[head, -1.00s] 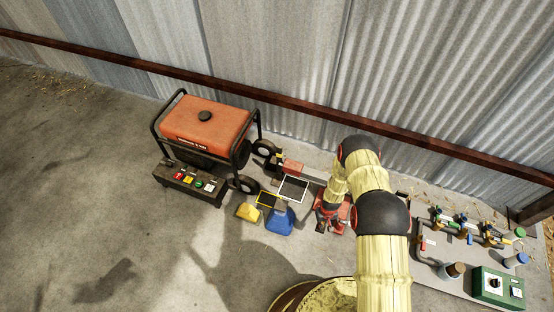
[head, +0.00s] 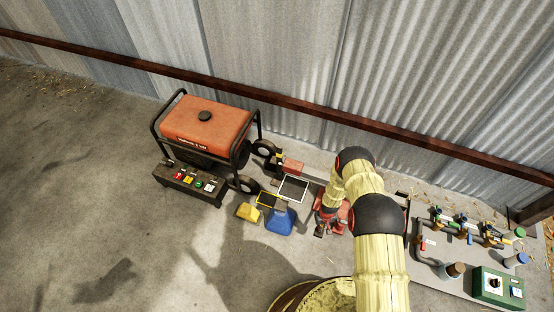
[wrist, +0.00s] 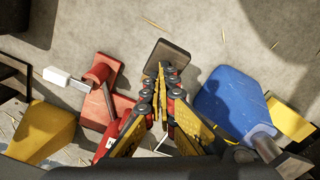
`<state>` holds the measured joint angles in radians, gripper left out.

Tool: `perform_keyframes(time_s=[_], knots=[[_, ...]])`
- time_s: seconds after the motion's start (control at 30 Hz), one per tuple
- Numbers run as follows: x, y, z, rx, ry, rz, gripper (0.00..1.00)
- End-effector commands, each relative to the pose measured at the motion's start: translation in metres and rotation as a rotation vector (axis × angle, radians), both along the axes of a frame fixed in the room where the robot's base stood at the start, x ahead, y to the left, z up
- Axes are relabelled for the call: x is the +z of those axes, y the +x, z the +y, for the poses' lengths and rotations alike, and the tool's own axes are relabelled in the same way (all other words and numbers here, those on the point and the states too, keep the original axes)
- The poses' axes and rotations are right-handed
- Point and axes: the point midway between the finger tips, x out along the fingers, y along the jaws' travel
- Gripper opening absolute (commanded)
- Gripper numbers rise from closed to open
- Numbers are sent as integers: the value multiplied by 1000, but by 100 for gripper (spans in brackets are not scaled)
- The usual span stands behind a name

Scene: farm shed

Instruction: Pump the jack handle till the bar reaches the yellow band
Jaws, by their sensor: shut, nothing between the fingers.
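The red jack (wrist: 98,112) lies left of my gripper in the wrist view, with a red cylinder and a white-tipped piece at its far end. In the head view its red base (head: 343,213) shows partly behind my arm. My gripper (wrist: 160,68) is shut and empty, pointing down beside the jack. A flat dark pad (wrist: 167,52) shows just beyond the fingertips; it may be the end of the jack handle. I cannot tell whether the fingers touch it. My fingers hide part of the jack. I cannot make out the bar's height or a yellow band.
A blue block with a grey stub (head: 280,221) and a yellow wedge (head: 248,212) stand left of the jack. Two framed panels (head: 293,188) lie behind them. An orange generator (head: 205,125) stands farther left, a valve board (head: 432,266) right. The front-left floor is clear.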

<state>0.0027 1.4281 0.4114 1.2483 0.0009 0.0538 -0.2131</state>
Motion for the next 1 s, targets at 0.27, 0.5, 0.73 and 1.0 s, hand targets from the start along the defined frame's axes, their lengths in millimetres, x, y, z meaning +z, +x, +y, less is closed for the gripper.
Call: perform_keyframes(time_s=[0.27,0.5,0.73,1.0], knots=[[-13,1,0,0,0,0,0],[-24,1,-1,0,0,0,0],[-35,2,-1,0,0,0,0],[-47,4,-1,0,0,-2,0]])
